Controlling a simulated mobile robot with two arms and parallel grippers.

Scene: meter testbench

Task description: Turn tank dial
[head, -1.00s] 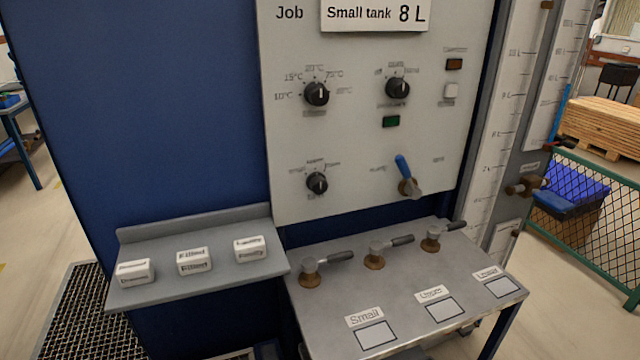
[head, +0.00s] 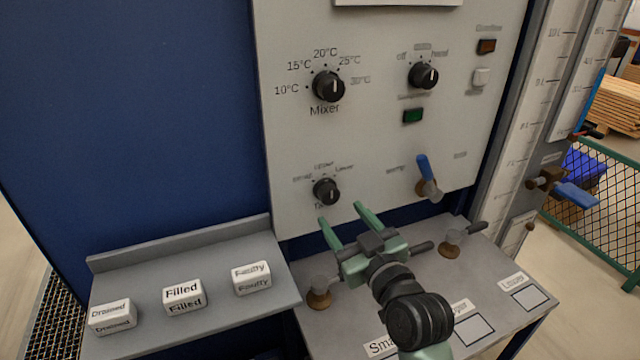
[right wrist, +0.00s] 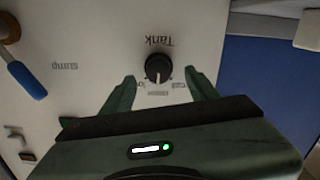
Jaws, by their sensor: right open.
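The tank dial (head: 326,191) is a small black knob at the lower left of the grey panel in the head view. In the right wrist view the same dial (right wrist: 158,68), labelled "Tank", shows upside down between the fingers. My right gripper (head: 346,222) is open and empty, just below and in front of the dial. Its green fingers (right wrist: 158,88) point towards the panel, one on each side of the dial in the wrist view, apart from it. My left gripper is not in view.
The mixer dial (head: 328,86) and another black dial (head: 423,75) sit higher on the panel. A blue-handled lever (head: 427,176) is to the right. Below, a bench (head: 440,290) carries valves. A shelf (head: 215,250) at left holds three labelled blocks.

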